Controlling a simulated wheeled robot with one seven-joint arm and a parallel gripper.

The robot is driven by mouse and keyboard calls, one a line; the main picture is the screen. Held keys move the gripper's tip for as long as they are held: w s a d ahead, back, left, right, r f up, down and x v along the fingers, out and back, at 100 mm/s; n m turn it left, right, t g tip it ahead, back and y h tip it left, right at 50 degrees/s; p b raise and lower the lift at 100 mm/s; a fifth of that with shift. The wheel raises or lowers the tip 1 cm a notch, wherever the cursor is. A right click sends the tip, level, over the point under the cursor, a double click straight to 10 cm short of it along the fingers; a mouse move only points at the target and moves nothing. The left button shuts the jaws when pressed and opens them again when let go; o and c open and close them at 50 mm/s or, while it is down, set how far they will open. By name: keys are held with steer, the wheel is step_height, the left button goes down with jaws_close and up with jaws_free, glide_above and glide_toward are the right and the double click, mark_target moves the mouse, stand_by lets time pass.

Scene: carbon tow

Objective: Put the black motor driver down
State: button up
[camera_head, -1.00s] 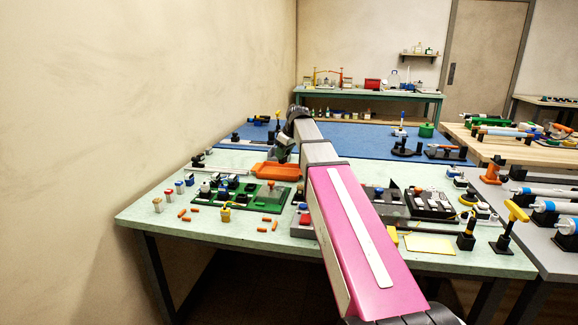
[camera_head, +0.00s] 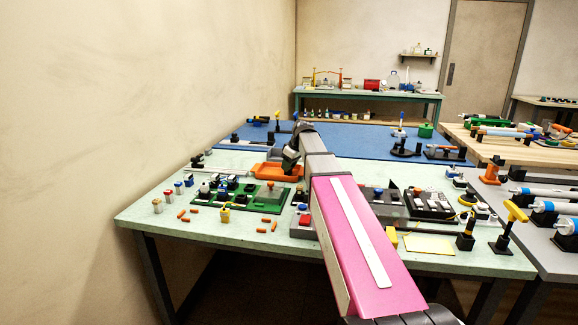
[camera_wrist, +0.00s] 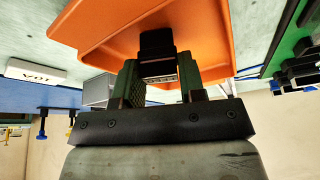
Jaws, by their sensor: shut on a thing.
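The black motor driver (camera_wrist: 157,42) is a small black block with a row of pale contacts on one edge. It sits between the two green finger pads of my gripper (camera_wrist: 160,82) in the wrist view, and the gripper is shut on it. Behind it in the wrist view is an orange tray (camera_wrist: 95,35). In the head view my gripper end (camera_head: 290,160) is at the right part of the orange tray (camera_head: 262,174); the driver cannot be made out there. I cannot tell whether the driver touches the tray.
A green board (camera_head: 265,202) with small parts lies in front of the tray, with loose orange pieces and small posts near it. A black box (camera_head: 430,204) of parts is to the right. A blue mat (camera_head: 345,137) covers the far part of the table.

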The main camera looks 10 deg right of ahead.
steer(key=shift+f, duration=0.15)
steer(key=o, duration=0.9)
steer(key=v, duration=1.2)
steer(key=shift+w+a, duration=0.1)
